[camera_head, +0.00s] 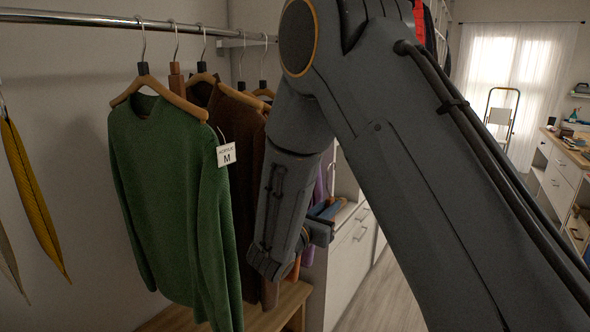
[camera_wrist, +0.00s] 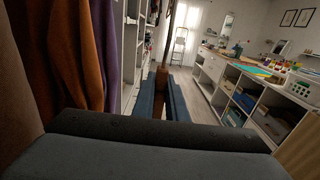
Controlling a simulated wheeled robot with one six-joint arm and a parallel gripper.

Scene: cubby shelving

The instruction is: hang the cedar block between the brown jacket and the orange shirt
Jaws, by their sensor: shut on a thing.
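The brown jacket (camera_head: 249,150) hangs on the rail behind the green sweater. The orange shirt (camera_head: 294,270) is mostly hidden by my arm; it shows at the left of the wrist view (camera_wrist: 78,45), with the brown jacket (camera_wrist: 25,65) left of it. My gripper (camera_head: 328,208) is beside the garments, partly hidden by my forearm. In the wrist view my gripper (camera_wrist: 162,90) is shut on the cedar block (camera_wrist: 161,78), a brown wooden piece with a thin hook rising above it. The held block cannot be made out in the head view.
The metal rail (camera_head: 80,19) carries the green sweater (camera_head: 170,190) with its M tag, and a hooked wooden piece (camera_head: 176,80) between sweater and jacket. A purple garment (camera_wrist: 105,45) hangs beyond the orange shirt. A wooden bench (camera_head: 265,316) stands below. The floor aisle (camera_wrist: 185,78) is clear.

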